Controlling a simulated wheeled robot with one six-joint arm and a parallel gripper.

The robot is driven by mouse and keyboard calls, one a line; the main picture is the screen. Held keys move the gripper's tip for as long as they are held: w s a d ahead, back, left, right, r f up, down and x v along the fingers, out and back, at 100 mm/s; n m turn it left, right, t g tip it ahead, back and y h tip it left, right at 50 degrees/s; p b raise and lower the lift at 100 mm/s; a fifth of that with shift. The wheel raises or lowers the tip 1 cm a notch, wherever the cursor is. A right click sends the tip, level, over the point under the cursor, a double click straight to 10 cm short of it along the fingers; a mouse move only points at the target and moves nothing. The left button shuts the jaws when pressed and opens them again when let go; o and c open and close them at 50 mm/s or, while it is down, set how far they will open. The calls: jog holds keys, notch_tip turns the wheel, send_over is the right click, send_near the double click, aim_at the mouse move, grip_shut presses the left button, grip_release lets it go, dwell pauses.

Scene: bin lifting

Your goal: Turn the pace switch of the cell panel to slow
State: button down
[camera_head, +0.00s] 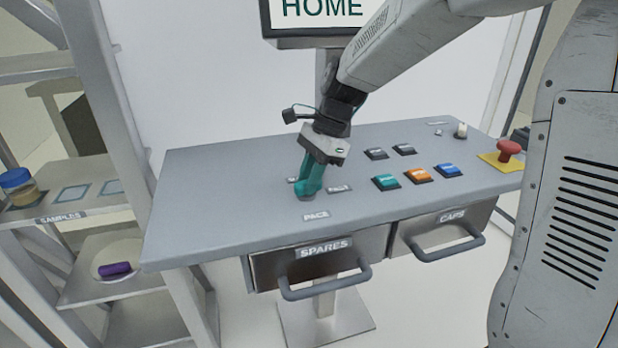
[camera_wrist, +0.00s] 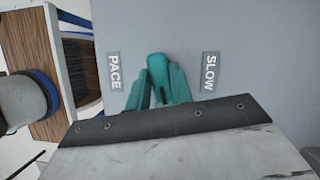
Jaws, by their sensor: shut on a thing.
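The SLOW label (camera_wrist: 209,71) is right of the fingers there.
Teal (camera_head: 386,181), orange (camera_head: 418,175) and blue (camera_head: 450,170) buttons lie to the right. A red mushroom button (camera_head: 509,150) is at the right end. The SPARES drawer (camera_head: 318,262) and CAPS drawer (camera_head: 445,228) have protruding handles. A SAMPLES shelf (camera_head: 105,212) stands left.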

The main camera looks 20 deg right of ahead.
jog(key=n+g, duration=0.1)
jog(key=n, duration=0.2)
jog(key=shift+w+n+h, duration=0.15)
jog(key=shift+n+h, duration=0.15)
jog(key=n, duration=0.2)
jog(key=n+g+h, duration=0.1)
jog(key=n, duration=0.1)
jog(key=shift+w+a+n+g, duration=0.1)
jog(key=shift+a+n+g, duration=0.05)
jog(key=shift+n+g, duration=0.15)
jog(key=n+h, duration=0.1)
jog(key=n, duration=0.2)
jog(key=shift+a+n+g, duration=0.1)
jog(key=shift+n+g, duration=0.2)
jog(key=shift+r+n+h, duration=0.1)
jog(key=shift+n+h, duration=0.8)
jog(key=shift+n, duration=0.9)
jog(key=c, duration=1.2)
grip_release()
jog(key=shift+c, duration=0.2)
